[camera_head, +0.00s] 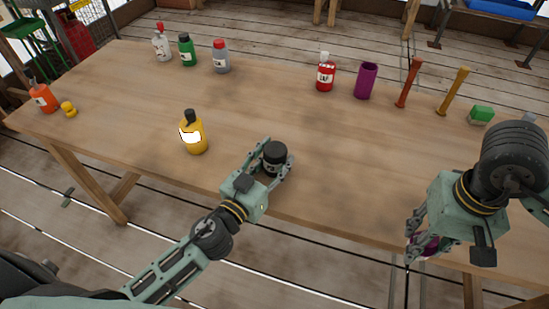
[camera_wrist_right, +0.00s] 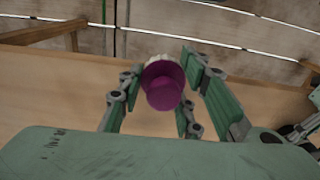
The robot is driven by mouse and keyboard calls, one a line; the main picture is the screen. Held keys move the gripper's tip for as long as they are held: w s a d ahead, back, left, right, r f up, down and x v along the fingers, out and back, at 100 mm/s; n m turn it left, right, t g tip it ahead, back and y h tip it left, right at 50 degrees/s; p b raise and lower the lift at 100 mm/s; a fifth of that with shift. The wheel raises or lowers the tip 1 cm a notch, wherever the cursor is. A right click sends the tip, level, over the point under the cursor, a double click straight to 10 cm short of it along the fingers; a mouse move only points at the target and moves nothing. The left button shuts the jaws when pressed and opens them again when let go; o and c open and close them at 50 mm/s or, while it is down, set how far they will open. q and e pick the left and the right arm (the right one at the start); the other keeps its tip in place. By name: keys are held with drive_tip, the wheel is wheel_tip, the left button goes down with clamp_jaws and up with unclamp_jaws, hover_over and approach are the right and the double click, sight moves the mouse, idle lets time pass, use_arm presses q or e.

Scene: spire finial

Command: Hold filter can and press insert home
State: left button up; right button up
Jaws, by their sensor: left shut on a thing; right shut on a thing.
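The filter can (camera_head: 275,158), dark with a black top and a pale label, stands upright on the table near its front edge. My left gripper (camera_head: 273,160) is shut around it, one finger on each side. My right gripper (camera_head: 424,248) is off to the right, over the table's front edge, and is shut on a purple round piece (camera_head: 428,243), which seems to be the insert. In the right wrist view the purple insert (camera_wrist_right: 164,86) sits between the green fingers (camera_wrist_right: 165,88), with a pale ridged rim at its far side. The insert is well apart from the can.
On the wooden table (camera_head: 130,110) a yellow bottle (camera_head: 196,137) stands left of the can. A red bottle (camera_head: 325,76), a purple cylinder (camera_head: 366,81), two posts (camera_head: 409,83) and a green block (camera_head: 481,115) line the back right. The middle of the table is clear.

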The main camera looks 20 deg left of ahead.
idle(0.3)
drive_tip(key=w+a+r+m, duration=0.35)
drive_tip(key=w+a, duration=0.75)
drive_tip(key=a, duration=0.4)
drive_tip(key=m, duration=0.6)
approach(275, 150)
drive_tip(key=shift+d+f, duration=0.1)
drive_tip(key=shift+d, duration=0.5)
drive_tip(key=shift+m, duration=0.45)
drive_tip(key=shift+w+a+f, duration=0.1)
drive_tip(key=shift+a+f, duration=0.1)
drive_tip(key=shift+f, duration=0.8)
drive_tip(key=shift+s+a+f, duration=0.1)
drive_tip(key=shift+a+f, duration=0.1)
drive_tip(key=shift+f, duration=0.8)
drive_tip(key=shift+w+a+f, duration=0.1)
drive_tip(key=shift+a+f, duration=0.1)
drive_tip(key=shift+f, duration=0.8)
drive_tip(key=shift+f, duration=0.15)
drive_tip(key=o, duration=1)
drive_tip(key=shift+o, duration=0.6)
